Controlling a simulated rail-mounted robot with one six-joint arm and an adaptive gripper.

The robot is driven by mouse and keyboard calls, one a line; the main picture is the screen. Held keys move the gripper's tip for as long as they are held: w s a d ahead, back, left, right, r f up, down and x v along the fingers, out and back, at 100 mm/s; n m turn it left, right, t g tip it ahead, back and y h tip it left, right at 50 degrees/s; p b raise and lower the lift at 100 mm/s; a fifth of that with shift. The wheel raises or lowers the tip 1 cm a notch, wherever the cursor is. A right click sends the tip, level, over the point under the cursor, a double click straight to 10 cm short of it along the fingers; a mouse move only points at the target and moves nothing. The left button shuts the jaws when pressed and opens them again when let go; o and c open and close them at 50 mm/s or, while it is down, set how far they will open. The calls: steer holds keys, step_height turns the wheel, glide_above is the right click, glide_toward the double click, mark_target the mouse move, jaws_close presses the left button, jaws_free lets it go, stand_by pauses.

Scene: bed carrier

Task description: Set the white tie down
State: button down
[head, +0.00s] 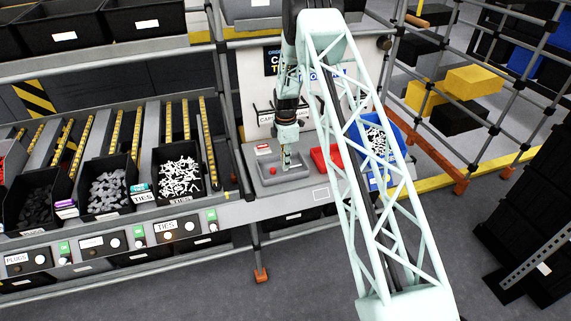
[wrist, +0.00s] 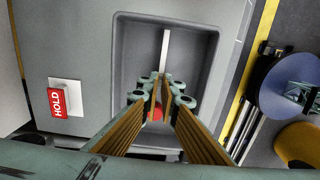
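The white tie (wrist: 165,48) is a thin pale strip in the wrist view. It runs from between my fingertips toward the far wall of the grey tray (wrist: 208,60). My gripper (wrist: 161,84) has its fingertips almost together around the near end of the tie. In the head view my gripper (head: 287,164) points down into the grey tray (head: 263,182). I cannot tell whether the tie touches the tray floor. A red round piece (head: 272,170) lies in the tray; in the wrist view it shows partly hidden between my fingers.
A red and white HOLD block (wrist: 62,98) stands left of the tray. A red bin (head: 326,157) and a blue bin of white pieces (head: 378,140) stand to its right. A black bin of white ties (head: 180,177) stands to its left.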

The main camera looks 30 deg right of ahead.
steer(key=shift+f, duration=0.2)
steer(key=c, duration=2.9)
jaws_free()
steer(key=shift+r, duration=0.2)
steer(key=shift+r+b, duration=0.45)
steer(key=shift+r, duration=5.6)
